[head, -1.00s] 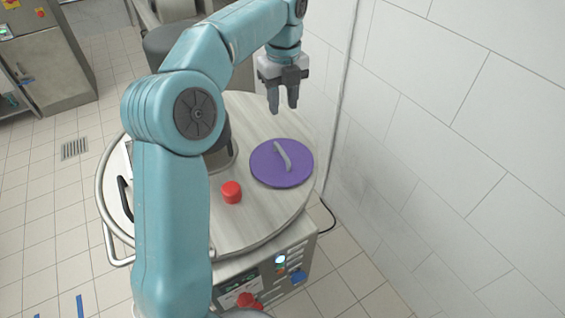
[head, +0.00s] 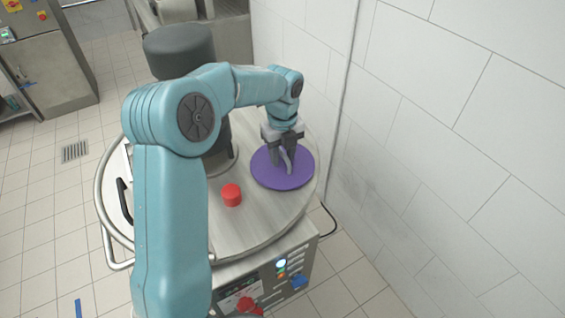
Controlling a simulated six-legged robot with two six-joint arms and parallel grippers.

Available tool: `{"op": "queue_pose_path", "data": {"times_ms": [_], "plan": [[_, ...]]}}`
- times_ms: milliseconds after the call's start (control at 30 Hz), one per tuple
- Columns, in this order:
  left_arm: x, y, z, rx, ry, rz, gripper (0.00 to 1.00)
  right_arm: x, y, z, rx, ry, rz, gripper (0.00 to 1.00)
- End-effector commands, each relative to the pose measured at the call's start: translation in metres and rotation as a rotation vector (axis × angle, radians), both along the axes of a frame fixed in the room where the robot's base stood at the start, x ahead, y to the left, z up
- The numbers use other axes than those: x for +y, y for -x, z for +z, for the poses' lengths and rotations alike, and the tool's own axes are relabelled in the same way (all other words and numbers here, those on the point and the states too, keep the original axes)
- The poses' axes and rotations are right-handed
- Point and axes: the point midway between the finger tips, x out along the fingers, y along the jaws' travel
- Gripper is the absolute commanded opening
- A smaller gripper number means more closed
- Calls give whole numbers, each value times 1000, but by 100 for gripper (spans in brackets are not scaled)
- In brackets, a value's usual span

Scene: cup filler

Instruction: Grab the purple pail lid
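The purple pail lid (head: 268,178) lies flat on the round top of the machine, at its right side. Its grey handle (head: 288,163) stands up from the middle and is partly hidden by my fingers. My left gripper (head: 282,160) points down over the lid, its dark fingers at the handle, one on either side as far as I can see. The fingers look apart; I cannot see them pressing on the handle. My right gripper is not in view.
A red cap (head: 231,195) sits on the round top (head: 240,228) left of the lid. A dark grey cylinder (head: 180,50) rises behind my arm. A white tiled wall (head: 430,130) stands close on the right. The front panel has buttons (head: 281,264).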

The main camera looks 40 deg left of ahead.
Motion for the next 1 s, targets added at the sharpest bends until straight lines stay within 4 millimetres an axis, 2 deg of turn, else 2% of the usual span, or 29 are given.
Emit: {"op": "queue_pose_path", "data": {"times_ms": [233,267,300,367,400,767,867,1000], "plan": [[0,-1,-4,-1,-1,0,37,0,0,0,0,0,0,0],[0,-1,-4,-1,-1,0,34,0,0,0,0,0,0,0],[0,-1,-4,-1,-1,0,21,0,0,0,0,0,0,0],[0,0,-4,-1,0,0,1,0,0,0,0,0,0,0],[0,0,-4,-1,0,0,0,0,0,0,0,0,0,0],[0,0,0,-1,0,0,0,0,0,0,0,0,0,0],[0,-1,8,-3,-1,1,0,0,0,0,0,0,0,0],[0,-2,33,-7,-1,0,0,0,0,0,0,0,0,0]]}}
